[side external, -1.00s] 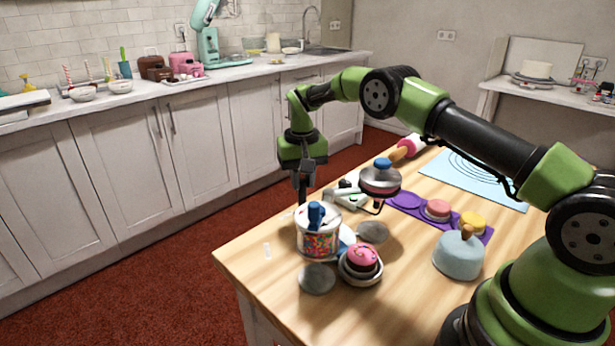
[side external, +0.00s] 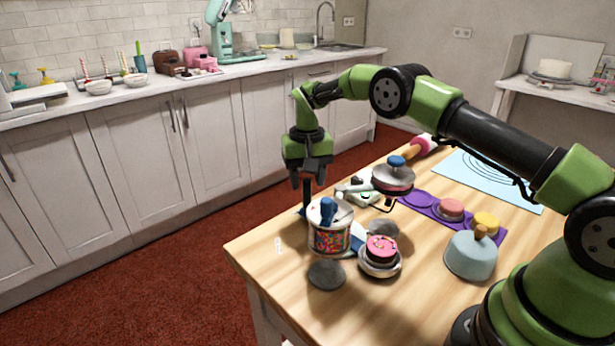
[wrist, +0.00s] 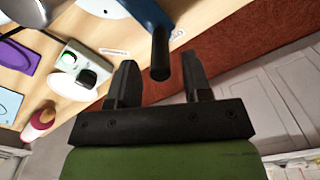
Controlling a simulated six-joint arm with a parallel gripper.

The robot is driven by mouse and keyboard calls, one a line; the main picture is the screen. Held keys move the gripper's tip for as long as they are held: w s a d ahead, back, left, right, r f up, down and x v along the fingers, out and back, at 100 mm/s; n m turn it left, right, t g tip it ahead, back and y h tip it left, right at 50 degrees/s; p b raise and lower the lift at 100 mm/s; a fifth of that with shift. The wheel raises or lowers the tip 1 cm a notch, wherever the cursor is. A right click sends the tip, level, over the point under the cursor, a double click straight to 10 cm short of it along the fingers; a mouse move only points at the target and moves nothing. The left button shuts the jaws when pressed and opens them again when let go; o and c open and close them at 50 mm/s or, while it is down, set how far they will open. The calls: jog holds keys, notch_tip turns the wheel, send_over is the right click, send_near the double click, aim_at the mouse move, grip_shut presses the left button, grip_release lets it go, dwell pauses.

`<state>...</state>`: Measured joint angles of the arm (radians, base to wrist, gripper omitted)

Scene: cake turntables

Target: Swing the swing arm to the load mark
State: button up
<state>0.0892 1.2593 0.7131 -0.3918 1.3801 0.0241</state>
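In the wrist view a blue bar (wrist: 150,14), which looks like the swing arm, ends in a dark upright peg (wrist: 160,60). The peg appears between the two fingers of my gripper (wrist: 158,82), with a visible gap on each side. My gripper is open. In the side view my gripper (side external: 307,197) points down at the table's far left edge, behind the sprinkle jar. The jar hides most of the blue piece (side external: 357,240) there. Small white labels lie on the table, one in the wrist view (wrist: 113,51); I cannot read which is the load mark.
The sprinkle jar (side external: 329,240) with a blue-handled tool stands close to my gripper. A grey disc (side external: 327,276), a pink-topped cake (side external: 382,247), a raised pan with a blue knob (side external: 393,178) and a light-blue dome (side external: 471,257) crowd the table. The front-left edge is clear.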

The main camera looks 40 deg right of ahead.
jog(key=shift+r, duration=0.1)
jog(key=shift+r, duration=3.45)
jog(key=shift+r, duration=0.1)
jog(key=s+a+r+n+t, duration=0.1)
jog(key=s+a+r+t, duration=0.1)
jog(key=s+r, duration=0.45)
jog(key=s+a+r+t, duration=0.15)
jog(key=s+r, duration=0.25)
jog(key=r, duration=0.6)
jog(key=s+a+f+t+y, duration=0.1)
jog(key=s+a+t+y, duration=0.1)
jog(key=s, duration=1.8)
jog(key=shift+a+n+t, duration=0.4)
jog(key=shift+a+t, duration=0.2)
jog(key=shift+t, duration=0.25)
